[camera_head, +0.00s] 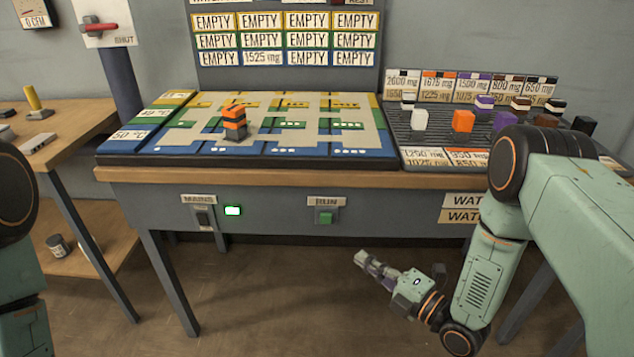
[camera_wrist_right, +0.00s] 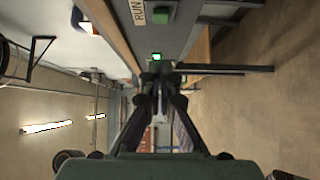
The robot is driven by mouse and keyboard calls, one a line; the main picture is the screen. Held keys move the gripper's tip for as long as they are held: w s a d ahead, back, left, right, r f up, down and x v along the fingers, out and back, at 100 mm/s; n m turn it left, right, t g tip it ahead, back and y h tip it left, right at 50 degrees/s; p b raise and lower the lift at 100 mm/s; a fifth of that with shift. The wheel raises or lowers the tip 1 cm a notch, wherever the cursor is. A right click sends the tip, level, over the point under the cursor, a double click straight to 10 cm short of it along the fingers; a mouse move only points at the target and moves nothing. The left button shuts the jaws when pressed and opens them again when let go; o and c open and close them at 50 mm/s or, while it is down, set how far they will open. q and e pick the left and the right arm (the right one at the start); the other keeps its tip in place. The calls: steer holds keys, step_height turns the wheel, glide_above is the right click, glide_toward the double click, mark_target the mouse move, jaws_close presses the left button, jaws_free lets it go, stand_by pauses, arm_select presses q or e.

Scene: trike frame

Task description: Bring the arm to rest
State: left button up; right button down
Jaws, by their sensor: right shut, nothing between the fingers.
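My right gripper (camera_head: 372,265) is shut and empty. In the head view it hangs in front of the workbench, below the tabletop and to the right of the RUN button (camera_head: 326,217), pointing left. In the right wrist view its fingers (camera_wrist_right: 158,95) are together with nothing between them. My right arm (camera_head: 480,280) is bent down from the right side of the head view. A part of my left arm shows at the left edge, but its gripper is out of view.
The workbench (camera_head: 270,176) carries a coloured grid board with an orange and dark block stack (camera_head: 235,122). A ribbed rack (camera_head: 440,127) with several coloured cubes stands on the right. A wooden side table (camera_head: 60,130) is at the left. The floor below my right gripper is clear.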

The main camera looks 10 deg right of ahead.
steer(key=s+f+m+g+h, duration=0.65)
steer(key=s+f+m, duration=0.55)
steer(key=m, duration=0.4)
steer(key=s+m+g+h, duration=0.2)
steer(key=s+m+g, duration=0.6)
steer(key=s, duration=1.2)
steer(key=shift+d+g, duration=0.2)
steer(key=shift+g, duration=0.35)
steer(key=shift+r+h, duration=0.1)
steer(key=shift+h, duration=0.15)
stand_by(1.3)
